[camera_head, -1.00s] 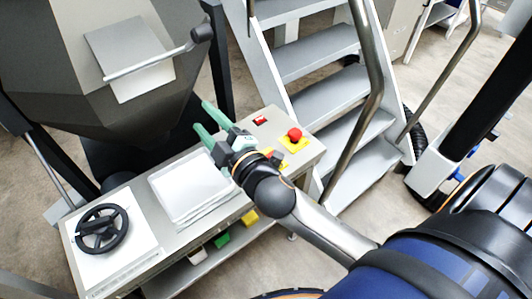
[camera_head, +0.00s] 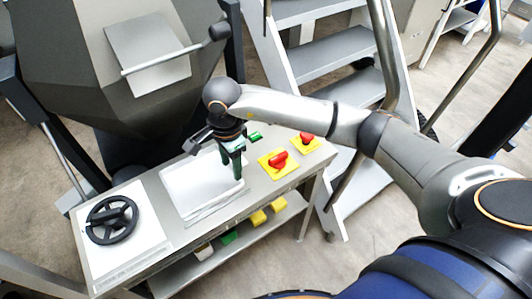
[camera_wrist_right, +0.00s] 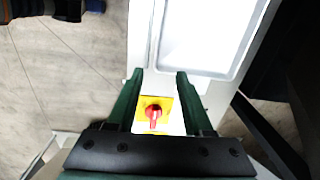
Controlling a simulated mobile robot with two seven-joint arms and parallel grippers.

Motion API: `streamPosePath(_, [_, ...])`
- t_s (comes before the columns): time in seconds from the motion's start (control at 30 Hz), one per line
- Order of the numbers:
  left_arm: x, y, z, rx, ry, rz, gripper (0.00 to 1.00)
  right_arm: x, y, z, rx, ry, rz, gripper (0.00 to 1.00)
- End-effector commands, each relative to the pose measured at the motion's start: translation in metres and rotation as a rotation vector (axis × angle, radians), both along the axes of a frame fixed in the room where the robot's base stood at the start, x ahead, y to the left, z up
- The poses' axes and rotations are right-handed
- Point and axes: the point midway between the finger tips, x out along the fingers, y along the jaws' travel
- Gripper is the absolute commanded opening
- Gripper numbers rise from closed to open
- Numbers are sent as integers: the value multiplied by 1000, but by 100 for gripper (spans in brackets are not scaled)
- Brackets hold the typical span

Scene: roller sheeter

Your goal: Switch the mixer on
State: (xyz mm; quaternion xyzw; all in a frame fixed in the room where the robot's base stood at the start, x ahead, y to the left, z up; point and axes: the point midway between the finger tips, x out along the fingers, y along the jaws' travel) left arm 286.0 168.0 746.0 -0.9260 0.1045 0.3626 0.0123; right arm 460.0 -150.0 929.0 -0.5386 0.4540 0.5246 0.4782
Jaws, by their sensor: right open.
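A red rotary switch (camera_head: 278,159) on a yellow square plate sits on the grey table's top, right of the white tray. It also shows in the right wrist view (camera_wrist_right: 153,113), between the two fingers and apart from them. A second red control (camera_head: 306,138) on a yellow plate is at the table's right end. A small green part (camera_head: 255,136) shows beside my arm, partly hidden. The big grey mixer hopper (camera_head: 90,70) stands behind. My right gripper (camera_head: 238,170) points down near the tray's right edge, left of the rotary switch, open and empty. My left gripper is not in view.
The white tray (camera_head: 188,192) and a black handwheel (camera_head: 111,220) on a white plate take up the table's left and middle. Metal stairs (camera_head: 330,60) with a handrail stand close at the right. Yellow and green blocks (camera_head: 229,236) lie on the lower shelf.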

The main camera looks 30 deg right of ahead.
Motion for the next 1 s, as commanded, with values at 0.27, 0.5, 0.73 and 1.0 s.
streamPosePath(0.27, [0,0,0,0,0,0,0,19,-94,33,-389,-5,-57,51])
streamPosePath(0.5, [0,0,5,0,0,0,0,18,-110,9,-408,2,-61,51])
streamPosePath(0.73, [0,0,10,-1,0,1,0,19,-127,-36,-405,4,-61,51])
streamPosePath(1.0, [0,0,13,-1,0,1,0,22,-142,-72,-402,-1,-61,51])
